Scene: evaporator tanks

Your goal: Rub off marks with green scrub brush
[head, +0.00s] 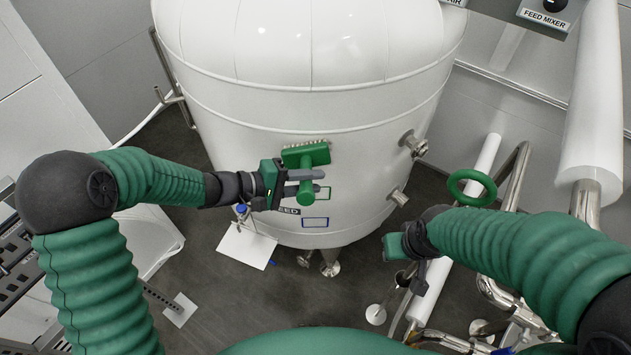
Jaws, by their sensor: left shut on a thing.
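The green scrub brush (306,155) is in front of the white tank (370,115), with its head close to the tank wall; I cannot tell if the bristles touch. My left gripper (305,182) is shut on the brush's handle. On the tank below the brush are a green-outlined rectangle (322,193), partly hidden by the gripper, and a blue-outlined rectangle (316,222). A partly covered "FEED" label (288,211) is beside them. Any marks behind the brush are hidden. My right gripper (414,290) hangs low at the right, away from the tank, its fingers unclear.
Two metal pipe stubs (414,144) stick out of the tank's right side. A green ring handwheel (472,187) and steel pipes (515,175) stand at the right. A white sheet or plate (247,246) is below my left gripper. Dark floor shows around the tank.

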